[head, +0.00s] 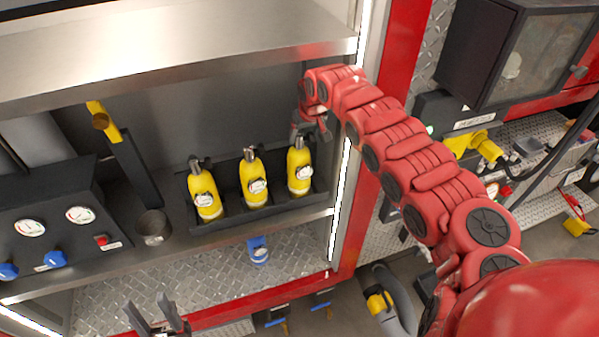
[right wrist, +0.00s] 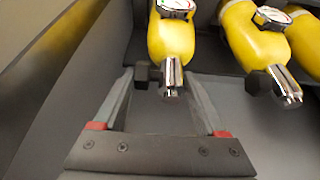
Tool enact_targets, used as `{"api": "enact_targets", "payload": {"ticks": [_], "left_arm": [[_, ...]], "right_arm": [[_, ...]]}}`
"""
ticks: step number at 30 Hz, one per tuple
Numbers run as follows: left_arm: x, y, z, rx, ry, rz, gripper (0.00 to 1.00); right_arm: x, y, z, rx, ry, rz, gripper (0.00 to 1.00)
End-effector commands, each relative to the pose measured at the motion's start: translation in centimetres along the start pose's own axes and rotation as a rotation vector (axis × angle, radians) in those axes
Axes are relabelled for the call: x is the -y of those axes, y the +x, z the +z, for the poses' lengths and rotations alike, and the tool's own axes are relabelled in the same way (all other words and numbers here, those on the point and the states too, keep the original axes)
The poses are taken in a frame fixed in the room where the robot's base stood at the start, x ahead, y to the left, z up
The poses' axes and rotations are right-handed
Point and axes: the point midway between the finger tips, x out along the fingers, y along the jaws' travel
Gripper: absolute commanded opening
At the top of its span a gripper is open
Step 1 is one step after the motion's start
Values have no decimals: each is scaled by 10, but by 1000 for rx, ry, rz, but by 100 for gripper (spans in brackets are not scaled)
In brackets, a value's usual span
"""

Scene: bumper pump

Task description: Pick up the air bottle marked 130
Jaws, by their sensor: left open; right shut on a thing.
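Three yellow air bottles stand in a dark tray (head: 270,212) on the shelf: a left bottle (head: 204,190), a middle bottle (head: 253,180) and a right bottle (head: 299,168). Each has a round white gauge; I cannot read which shows 130. My right gripper (head: 309,132) is at the top of the right bottle, shut on its valve end. In the right wrist view that bottle (right wrist: 170,40) has its valve between the fingers (right wrist: 162,78); it appears still in the tray. My left gripper (head: 158,318) is open and empty at the bottom edge.
A gauge panel (head: 60,225) with blue knobs and a dark cup (head: 153,227) are left of the tray. A metal shelf (head: 180,50) overhangs above. A lit upright post (head: 345,190) stands close right of the bottles. Two other bottles (right wrist: 255,40) are close beside the held one.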

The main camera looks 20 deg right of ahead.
Motion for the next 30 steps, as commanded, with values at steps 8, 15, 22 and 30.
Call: {"api": "enact_targets", "payload": {"ticks": [8,15,22,30], "left_arm": [[0,-1,0,0,0,0,50],[0,0,0,0,0,0,50],[0,-2,0,0,0,0,50],[0,-6,1,0,0,0,50]], "right_arm": [[0,2,3,7,0,-1,0],[0,2,3,8,0,-1,0],[1,1,2,7,0,-1,0],[3,-9,-6,5,-2,0,0]]}}
